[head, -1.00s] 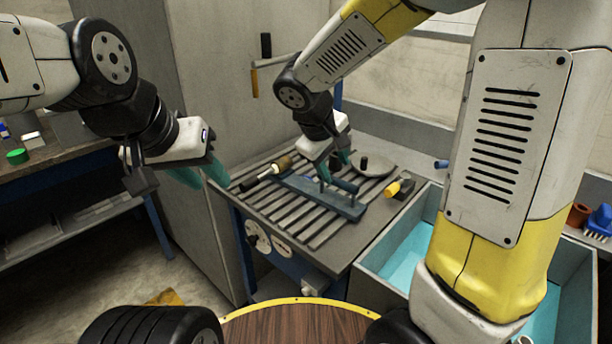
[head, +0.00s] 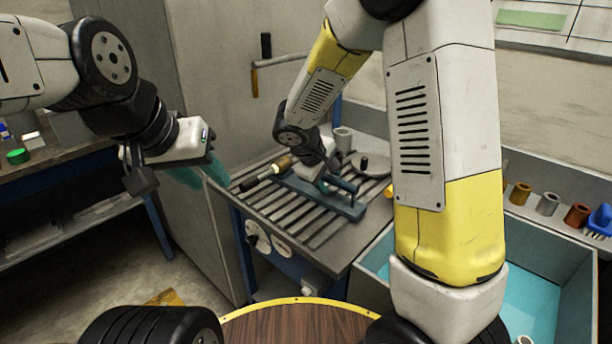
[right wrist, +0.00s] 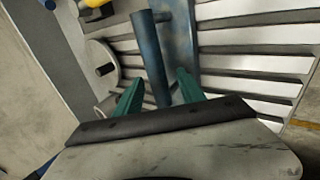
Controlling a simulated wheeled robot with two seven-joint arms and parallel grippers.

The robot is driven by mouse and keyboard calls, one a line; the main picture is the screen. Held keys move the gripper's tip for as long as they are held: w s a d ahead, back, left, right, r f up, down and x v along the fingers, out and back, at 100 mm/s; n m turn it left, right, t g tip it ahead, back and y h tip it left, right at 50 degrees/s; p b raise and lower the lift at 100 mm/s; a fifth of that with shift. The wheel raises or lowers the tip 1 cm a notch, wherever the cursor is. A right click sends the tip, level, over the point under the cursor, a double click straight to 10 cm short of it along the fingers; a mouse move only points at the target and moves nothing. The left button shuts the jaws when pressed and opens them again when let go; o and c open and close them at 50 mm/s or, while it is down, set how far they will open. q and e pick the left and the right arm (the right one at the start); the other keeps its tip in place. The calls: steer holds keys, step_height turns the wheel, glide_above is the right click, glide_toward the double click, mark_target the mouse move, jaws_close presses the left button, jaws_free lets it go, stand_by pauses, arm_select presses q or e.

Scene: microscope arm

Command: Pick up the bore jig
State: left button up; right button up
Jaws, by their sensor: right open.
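The bore jig appears to be the worn blue metal piece (head: 338,203), a long flat plate with a round blue bar raised on it, lying on the slatted table. In the right wrist view the blue bar (right wrist: 151,50) runs between my right fingers, and the plate (right wrist: 184,35) lies beyond it. My right gripper (head: 325,183) is open, low over the jig, with one green finger on each side of the bar. Contact cannot be told. My left gripper (head: 208,182) is open and empty, left of the table and away from the jig.
A dark-handled tool with a tan part (head: 268,172) lies left of the jig. A grey round disc (head: 372,165) and a light grey cup (head: 342,140) stand behind it. A teal-floored bin (head: 530,300) adjoins the table at right, with several small cups on the ledge behind.

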steer(key=shift+c, duration=0.5)
jaws_close()
steer(key=shift+r, duration=0.1)
stand_by(0.8)
